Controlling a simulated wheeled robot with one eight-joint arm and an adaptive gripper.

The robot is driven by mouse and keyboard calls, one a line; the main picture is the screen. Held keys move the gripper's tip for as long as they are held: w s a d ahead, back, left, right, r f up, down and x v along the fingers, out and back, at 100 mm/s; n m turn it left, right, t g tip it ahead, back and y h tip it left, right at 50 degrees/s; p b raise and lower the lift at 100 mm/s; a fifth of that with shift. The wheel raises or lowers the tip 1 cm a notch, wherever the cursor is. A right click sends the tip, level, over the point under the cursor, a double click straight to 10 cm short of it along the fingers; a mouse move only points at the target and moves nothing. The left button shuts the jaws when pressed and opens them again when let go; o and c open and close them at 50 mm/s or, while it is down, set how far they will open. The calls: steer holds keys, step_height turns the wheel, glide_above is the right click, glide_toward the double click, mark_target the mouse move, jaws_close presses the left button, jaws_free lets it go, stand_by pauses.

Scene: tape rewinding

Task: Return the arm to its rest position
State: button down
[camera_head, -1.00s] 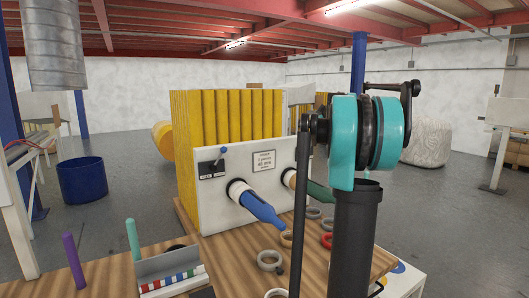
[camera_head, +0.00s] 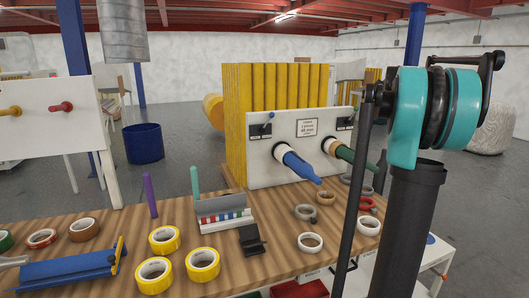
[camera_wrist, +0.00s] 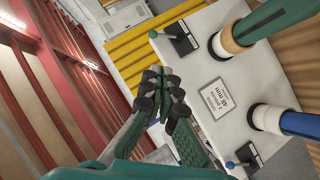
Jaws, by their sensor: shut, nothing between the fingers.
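My gripper (camera_wrist: 168,92) shows in the wrist view with its dark fingers drawn together and nothing between them. It is apart from the white machine panel (camera_wrist: 215,60), which fills the right half of that view. In the head view my arm rises at the right, in front of the bench's right end, and the gripper itself cannot be made out. The white panel (camera_head: 280,168) there carries a blue cone (camera_head: 300,166), a green cone (camera_head: 352,156) and two small levers. The cones also show in the wrist view, the blue one (camera_wrist: 300,122) below the green one (camera_wrist: 270,20).
The wooden bench (camera_head: 215,235) holds several tape rolls, including yellow ones (camera_head: 202,264), a blue dispenser (camera_head: 68,268), a purple peg (camera_head: 150,195) and a teal peg (camera_head: 195,182). A white board (camera_head: 48,118) stands at left. A blue bin (camera_head: 143,145) is on the floor behind.

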steer(key=s+a+f+m+g+y, duration=0.1)
steer(key=s+a+f+m+g, duration=0.1)
steer(key=s+a+f, duration=0.9)
steer(key=s+a+f+m+g+y, duration=0.2)
steer(key=s+a+f, duration=0.65)
steer(key=f, duration=0.45)
steer(key=s+a+f+m+g, duration=0.2)
steer(key=s+a+f, duration=0.1)
steer(key=s+f, duration=0.8)
steer(key=s+a+f+m+g+h, duration=0.1)
steer(key=s+a+f+m+g, duration=0.2)
steer(key=s+f, duration=0.8)
steer(key=s+a, duration=0.1)
steer(key=s, duration=0.5)
steer(key=shift+s, duration=0.1)
